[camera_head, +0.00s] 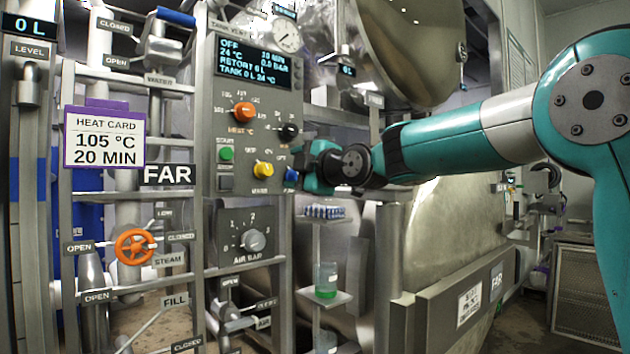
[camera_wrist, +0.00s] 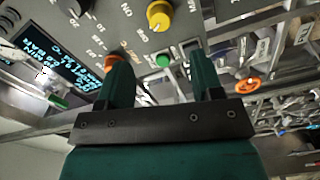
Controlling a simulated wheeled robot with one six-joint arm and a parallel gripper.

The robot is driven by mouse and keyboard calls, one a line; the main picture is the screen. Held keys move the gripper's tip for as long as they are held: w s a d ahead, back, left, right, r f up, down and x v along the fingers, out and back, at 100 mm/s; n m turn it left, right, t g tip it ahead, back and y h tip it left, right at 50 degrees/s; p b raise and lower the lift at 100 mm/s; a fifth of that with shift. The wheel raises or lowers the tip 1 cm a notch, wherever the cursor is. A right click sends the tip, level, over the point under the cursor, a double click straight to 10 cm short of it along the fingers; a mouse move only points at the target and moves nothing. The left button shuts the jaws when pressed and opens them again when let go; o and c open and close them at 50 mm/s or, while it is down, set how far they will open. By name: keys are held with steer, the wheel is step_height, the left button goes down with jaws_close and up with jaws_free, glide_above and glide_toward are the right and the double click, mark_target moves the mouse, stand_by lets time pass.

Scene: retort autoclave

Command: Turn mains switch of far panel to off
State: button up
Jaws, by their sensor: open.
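A black rotary knob (camera_head: 287,132) sits to the right of the orange heat knob (camera_head: 243,112); a dark knob also shows in the wrist view (camera_wrist: 74,6). My gripper (camera_head: 303,166) is at the panel's right edge. In the wrist view its two fingers (camera_wrist: 160,60) are apart, with nothing held between them.
A green button (camera_head: 226,153), a yellow knob (camera_head: 263,170) and a blue knob (camera_head: 291,175) crowd the panel's lower part. The AIR BAR dial (camera_head: 254,240) is below. The retort's metal body (camera_head: 440,225) is right of the panel, under my arm. Pipes and an orange valve wheel (camera_head: 134,247) are left.

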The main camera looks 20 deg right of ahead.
steer(key=b+v, duration=0.1)
steer(key=v, duration=0.5)
steer(key=shift+a, duration=0.1)
steer(key=s+a+f+m+g+p, duration=0.4)
steer(key=s+a+f+g, duration=0.15)
steer(key=s+f, duration=0.35)
steer(key=s+a+f+m+g+p, duration=0.45)
steer(key=s+f+g, duration=0.2)
steer(key=s, duration=0.45)
steer(key=s+f+m+g+h+p, duration=0.1)
steer(key=s+f+m+g+p, duration=0.1)
steer(key=s, duration=0.9)
steer(key=f+g, duration=0.1)
steer(key=g, duration=0.1)
steer(key=shift+f+m+g, duration=0.3)
steer(key=shift+f+m, duration=0.05)
steer(key=shift+f, duration=0.05)
steer(key=shift+s+a, duration=0.1)
steer(key=shift+a, duration=0.05)
